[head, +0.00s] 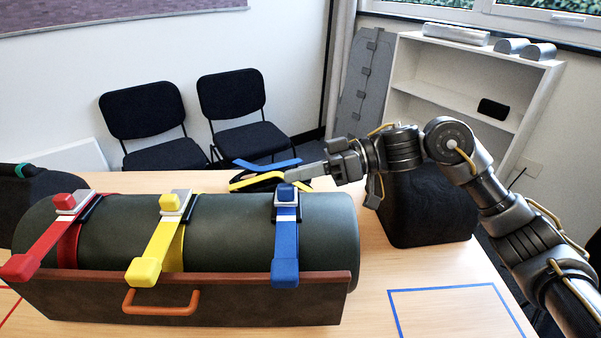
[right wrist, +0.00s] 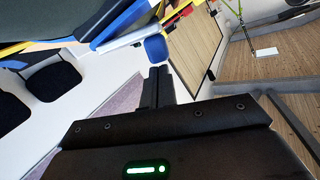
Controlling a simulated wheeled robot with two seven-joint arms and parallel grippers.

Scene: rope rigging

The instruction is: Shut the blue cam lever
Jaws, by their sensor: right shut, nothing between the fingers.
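The blue cam lever (head: 285,240) is a long bar with a block at its near end. It runs from a buckle (head: 287,194) on top of the dark green roll toward the front, over the cradle's wall. In the right wrist view a blue block (right wrist: 155,47) shows just beyond the fingertips; I cannot tell which part it is. My right gripper (head: 292,174) is shut and empty, its tips just behind and above the blue buckle, pointing left; contact cannot be told. Its fingers also show in the right wrist view (right wrist: 157,85). My left gripper is out of view.
Red (head: 45,238) and yellow (head: 156,240) levers cross the green roll (head: 235,232) to the left. The brown cradle (head: 240,290) has an orange handle. A black block (head: 428,210) stands right of the roll. Blue and yellow strips lie behind it. The blue-taped area (head: 455,310) is clear.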

